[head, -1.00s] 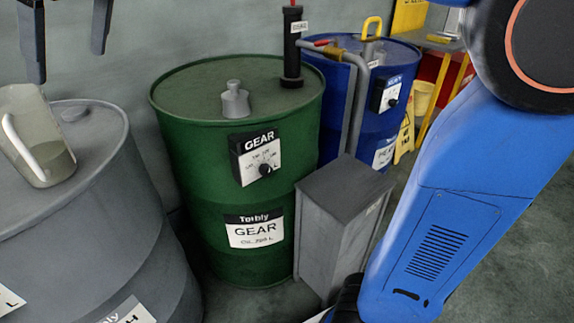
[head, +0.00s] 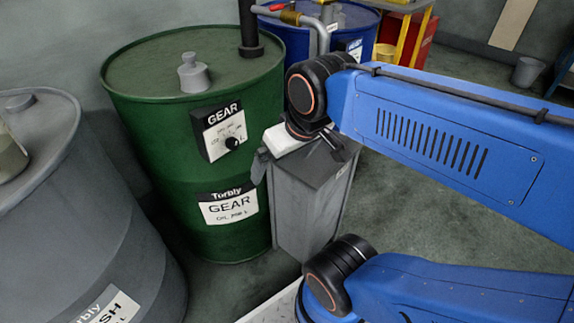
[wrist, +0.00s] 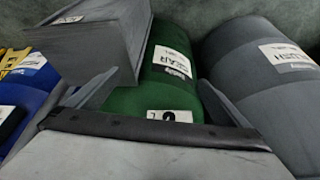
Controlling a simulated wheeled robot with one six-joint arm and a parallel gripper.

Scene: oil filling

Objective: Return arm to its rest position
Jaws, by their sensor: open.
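My gripper (wrist: 158,82) is empty, its two grey fingers spread apart in the wrist view. In the head view my blue arm is folded in from the right, and the wrist end hangs over the grey box (head: 305,205). The fingers there are partly hidden by the arm, and I cannot tell how far they are above the box. The box also shows in the wrist view (wrist: 105,42), just beyond the left finger. The green gear oil drum (head: 150,120) stands behind and left of the box. It lies between the fingers in the wrist view (wrist: 160,75).
A grey drum (head: 80,210) stands at the left, with a translucent jug (head: 8,158) cut off by the frame edge. A blue drum (head: 290,38) and a yellow-legged table (head: 408,30) are behind. The floor (head: 400,200) to the right is clear.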

